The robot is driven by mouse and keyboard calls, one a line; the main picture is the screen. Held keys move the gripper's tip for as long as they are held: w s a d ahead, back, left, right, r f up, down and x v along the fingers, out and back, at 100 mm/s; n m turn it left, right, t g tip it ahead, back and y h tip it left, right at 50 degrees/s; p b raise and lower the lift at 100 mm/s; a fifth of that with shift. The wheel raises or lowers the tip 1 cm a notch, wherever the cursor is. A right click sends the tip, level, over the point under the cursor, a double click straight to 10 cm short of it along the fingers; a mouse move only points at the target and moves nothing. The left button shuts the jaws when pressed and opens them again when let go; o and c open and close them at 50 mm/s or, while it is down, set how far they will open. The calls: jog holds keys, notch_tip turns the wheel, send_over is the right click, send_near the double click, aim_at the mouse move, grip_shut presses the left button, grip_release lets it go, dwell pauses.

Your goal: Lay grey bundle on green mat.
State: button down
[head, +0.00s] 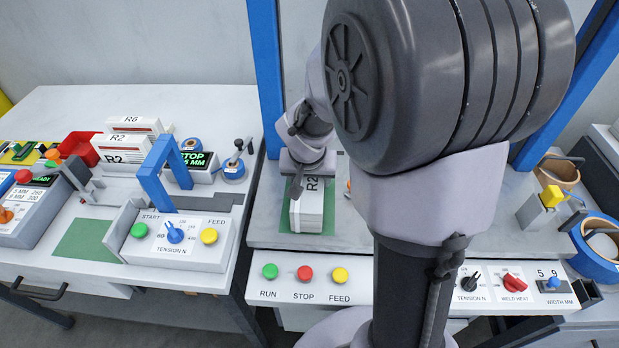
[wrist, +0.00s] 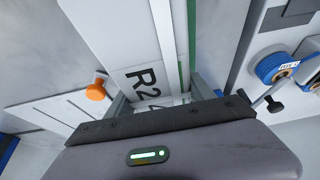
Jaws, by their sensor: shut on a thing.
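A pale grey-white bundle (head: 310,215) labelled R2 is under my gripper (head: 298,182) in the head view. The green mat (head: 286,218) shows around its base, on the tabletop between the blue uprights. Whether the bundle rests fully on the mat is hard to tell. In the wrist view, my gripper (wrist: 162,98) is shut on the bundle (wrist: 112,42), one finger on each side of its R2 end. A green strip of the mat (wrist: 184,45) shows along the bundle's right edge. My gripper hides part of the bundle's far end in the head view.
A second green mat (head: 88,240) lies bare on the left table. A button panel (head: 305,284) runs along the front. My arm hides much of the right table.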

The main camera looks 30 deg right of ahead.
jog(key=shift+f+b, duration=0.35)
jog(key=shift+c, duration=1.4)
grip_release()
jog(key=p+v, duration=0.8)
jog(key=v, duration=1)
jog(key=s+a+r+n+t+y, duration=0.2)
jog(key=s+a+r+y, duration=0.2)
jog(key=s+a, duration=0.8)
notch_tip(320, 180, up, 2)
jog(key=shift+s+a+y, duration=0.2)
jog(key=shift+a+y, duration=0.1)
jog(key=shift+a, duration=0.2)
